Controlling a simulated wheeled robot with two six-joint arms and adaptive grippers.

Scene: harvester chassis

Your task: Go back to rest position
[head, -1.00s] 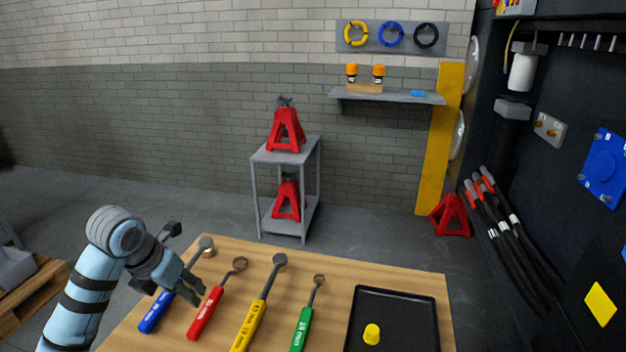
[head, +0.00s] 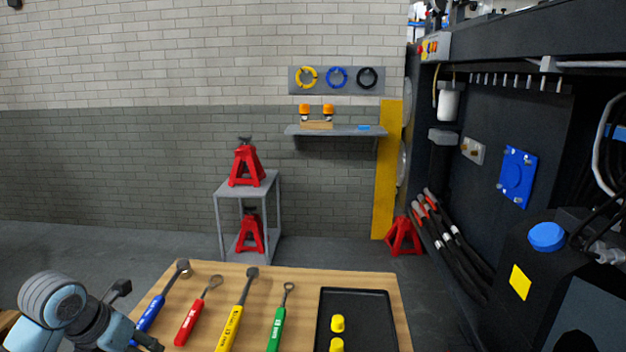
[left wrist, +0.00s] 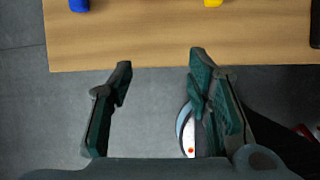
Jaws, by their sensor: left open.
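My left gripper (left wrist: 160,75) is open and empty in the left wrist view, its two fingers apart over the floor beside the table edge. In the head view my left gripper (head: 140,318) shows at the lower left, left of the blue-handled wrench (head: 150,312), partly cut off by the frame. My right gripper is in neither view.
A wooden table (head: 300,276) holds blue, red (head: 188,325), yellow (head: 230,328) and green (head: 276,328) wrenches and a black tray (head: 372,325) with yellow caps (head: 337,323). The dark chassis (head: 510,120) stands at right. A grey stand (head: 248,190) with red jack stands is behind.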

